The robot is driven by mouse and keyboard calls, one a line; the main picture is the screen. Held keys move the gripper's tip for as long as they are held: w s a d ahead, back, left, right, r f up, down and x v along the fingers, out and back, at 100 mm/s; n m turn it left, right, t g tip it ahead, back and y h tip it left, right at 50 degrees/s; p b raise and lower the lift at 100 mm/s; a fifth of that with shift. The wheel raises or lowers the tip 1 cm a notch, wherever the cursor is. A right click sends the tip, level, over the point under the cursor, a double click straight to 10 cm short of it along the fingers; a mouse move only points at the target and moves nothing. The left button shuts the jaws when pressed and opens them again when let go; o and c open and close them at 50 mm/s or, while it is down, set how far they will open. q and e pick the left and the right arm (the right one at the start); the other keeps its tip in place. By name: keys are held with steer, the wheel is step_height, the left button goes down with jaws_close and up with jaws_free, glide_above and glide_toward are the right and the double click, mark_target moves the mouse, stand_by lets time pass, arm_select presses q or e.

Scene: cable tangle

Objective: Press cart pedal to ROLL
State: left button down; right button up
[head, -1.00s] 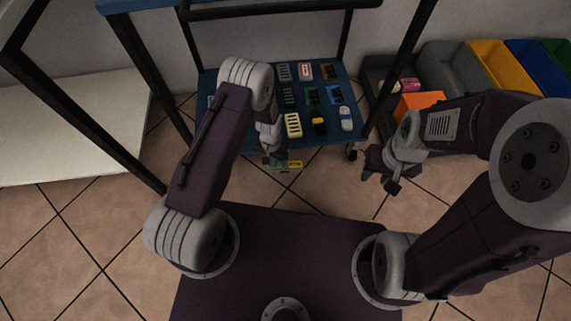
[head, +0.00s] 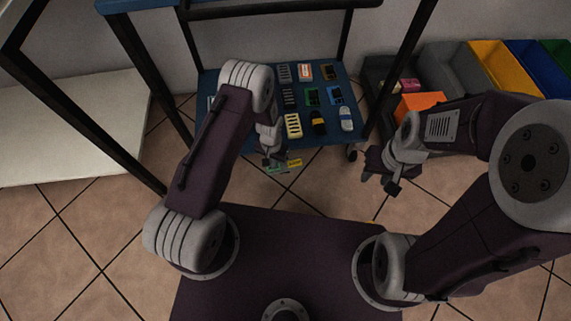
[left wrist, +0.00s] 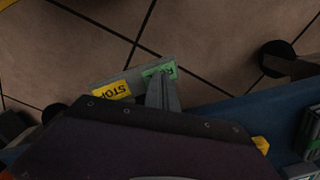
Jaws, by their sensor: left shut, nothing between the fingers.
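The cart pedal (head: 294,163) sticks out below the front edge of the cart's blue shelf (head: 357,126). In the left wrist view it is a grey plate with a yellow STOP label (left wrist: 112,91) and a green label (left wrist: 168,70) starting with R, the rest hidden by my fingers. My left gripper (head: 271,160) is shut and empty; in the left wrist view its fingertips (left wrist: 160,78) are over the green side. Whether they touch it I cannot tell. My right gripper (head: 379,183) is open and empty, over the floor right of the pedal.
The shelf carries several small devices (head: 292,126). Black cart posts (head: 404,62) stand on both sides. A caster (head: 351,153) is under the right corner. Grey, yellow (head: 499,66) and blue bins stand at the right, near an orange block (head: 418,103). A white board (head: 75,130) lies left.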

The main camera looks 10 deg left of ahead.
step_height(320, 180, up, 6)
steer(key=p, duration=0.5)
steer(key=shift+r, duration=0.1)
stand_by(0.4)
